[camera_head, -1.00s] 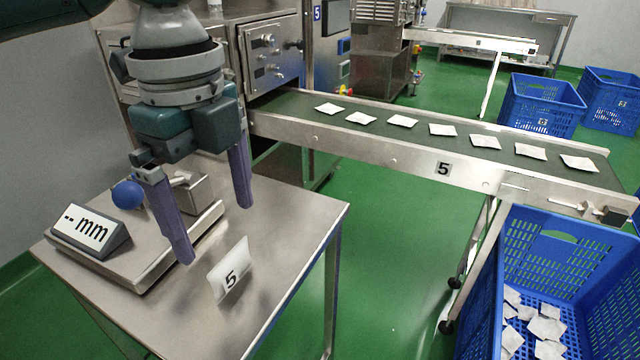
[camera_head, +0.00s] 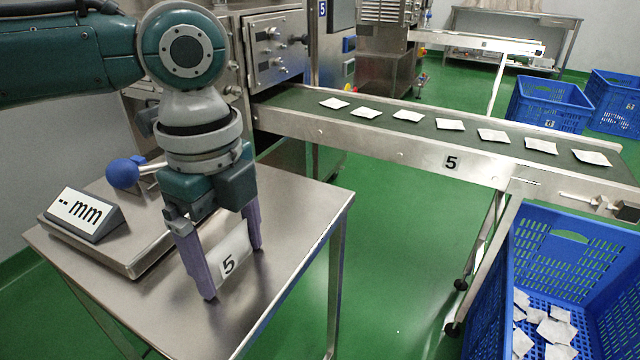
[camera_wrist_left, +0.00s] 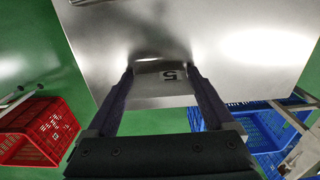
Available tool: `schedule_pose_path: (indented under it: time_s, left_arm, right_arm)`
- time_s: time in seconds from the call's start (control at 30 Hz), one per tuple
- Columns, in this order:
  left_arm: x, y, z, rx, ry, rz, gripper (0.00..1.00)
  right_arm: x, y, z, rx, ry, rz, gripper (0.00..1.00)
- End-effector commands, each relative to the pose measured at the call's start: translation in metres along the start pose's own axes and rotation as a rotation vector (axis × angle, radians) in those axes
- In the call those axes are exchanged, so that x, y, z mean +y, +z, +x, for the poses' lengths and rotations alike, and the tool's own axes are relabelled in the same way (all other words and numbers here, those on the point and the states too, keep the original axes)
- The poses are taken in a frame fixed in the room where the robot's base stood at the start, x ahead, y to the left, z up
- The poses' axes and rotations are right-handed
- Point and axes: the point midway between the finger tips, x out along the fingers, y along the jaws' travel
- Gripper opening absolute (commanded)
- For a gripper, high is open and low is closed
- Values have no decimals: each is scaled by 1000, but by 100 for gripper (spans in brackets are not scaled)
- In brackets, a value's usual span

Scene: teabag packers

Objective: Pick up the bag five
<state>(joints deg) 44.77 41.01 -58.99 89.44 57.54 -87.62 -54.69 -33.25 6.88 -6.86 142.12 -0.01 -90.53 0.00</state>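The white bag marked 5 (camera_head: 236,252) stands tilted on the steel table (camera_head: 300,222). My left gripper (camera_head: 232,272) points down over it, with one purple finger at each side of the bag. The fingers are wide apart, and the bag sits between them. In the left wrist view the bag (camera_wrist_left: 172,76) lies between the open fingertips of the left gripper (camera_wrist_left: 160,78). I cannot tell whether either finger touches it. My right gripper is not in view.
A conveyor (camera_head: 400,150) carries several white bags. A blue crate (camera_head: 570,235) holding bags is at right. A red crate (camera_wrist_left: 40,130) shows in the wrist view.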

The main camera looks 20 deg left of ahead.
Motion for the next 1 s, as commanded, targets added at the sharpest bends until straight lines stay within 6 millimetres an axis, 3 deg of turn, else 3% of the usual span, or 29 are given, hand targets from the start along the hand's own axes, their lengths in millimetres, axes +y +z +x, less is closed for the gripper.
schedule_pose_path:
  time_s: [0.07, 0.4, 0.63, 0.77, 1.0]
  left_arm:
    - [0, 0, 0, 0, 0, 0, 74]
    - [0, 0, 0, 0, 0, 0, 36]
    - [0, 0, -1, 0, 0, 0, 34]
    - [-1, 0, -12, -1, -1, -1, 34]
    - [-1, 0, -73, 1, -5, 1, 34]
  right_arm:
    - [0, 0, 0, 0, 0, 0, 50]
    - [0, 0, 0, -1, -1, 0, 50]
    - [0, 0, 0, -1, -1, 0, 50]
    - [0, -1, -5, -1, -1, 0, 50]
    - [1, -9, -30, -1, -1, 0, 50]
